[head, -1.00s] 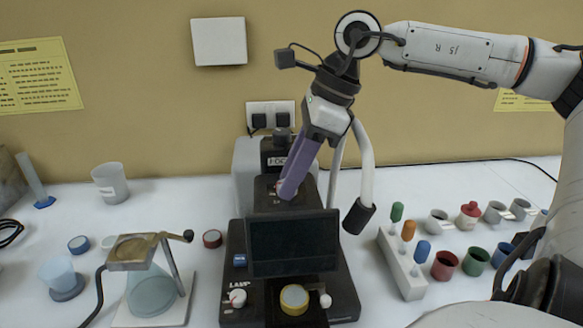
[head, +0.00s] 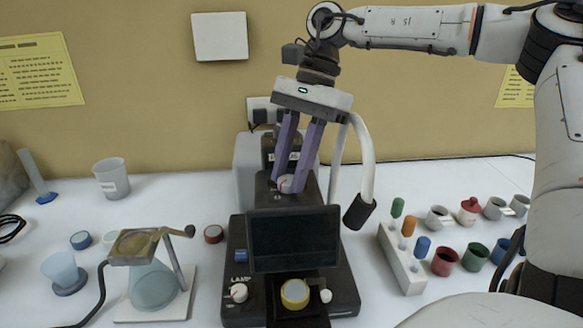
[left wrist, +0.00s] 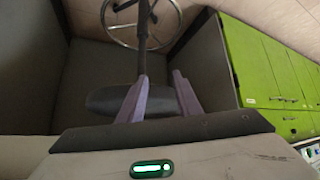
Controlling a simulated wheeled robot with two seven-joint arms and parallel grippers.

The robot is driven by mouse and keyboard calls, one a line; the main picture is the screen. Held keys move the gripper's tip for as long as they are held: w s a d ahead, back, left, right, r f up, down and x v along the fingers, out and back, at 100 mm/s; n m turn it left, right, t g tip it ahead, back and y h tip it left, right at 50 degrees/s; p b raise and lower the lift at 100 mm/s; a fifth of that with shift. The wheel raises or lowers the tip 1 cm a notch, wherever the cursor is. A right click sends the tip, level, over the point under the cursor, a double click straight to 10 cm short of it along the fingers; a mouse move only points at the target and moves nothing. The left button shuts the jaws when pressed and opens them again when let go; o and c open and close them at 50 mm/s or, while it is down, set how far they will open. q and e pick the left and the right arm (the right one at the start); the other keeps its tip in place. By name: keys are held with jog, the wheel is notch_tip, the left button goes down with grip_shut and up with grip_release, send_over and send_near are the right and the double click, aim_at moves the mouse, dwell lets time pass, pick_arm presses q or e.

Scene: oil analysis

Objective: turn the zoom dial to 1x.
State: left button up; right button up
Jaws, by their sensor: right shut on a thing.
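The microscope-like instrument (head: 340,280) stands on the white table in the middle of the head view. On its sloped upper face is a small white dial with a red mark (head: 285,185), which I take for the zoom dial. My right gripper (head: 288,184) reaches down from above, its two purple fingers shut on this dial from left and right. Any scale or 1x mark around the dial is too small or hidden to read. My left gripper (left wrist: 163,98) shows only in the left wrist view, with its fingers apart and nothing between them.
A dark screen (head: 294,240) stands in front of the dial. A curved lamp arm with a black head (head: 358,212) is just right of my right gripper. A white lamp knob (head: 238,292) and yellow-rimmed dish (head: 295,294) sit lower.

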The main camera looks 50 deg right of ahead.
jog(key=shift+n, duration=0.4)
jog(key=o, duration=1.1)
jog(key=shift+c, duration=0.2)
jog(key=v, duration=1)
jog(key=shift+w, duration=0.2)
jog(key=shift+r, duration=0.1)
jog(key=x, duration=1)
jog(key=shift+s, duration=0.15)
jog(key=shift+m, duration=0.3)
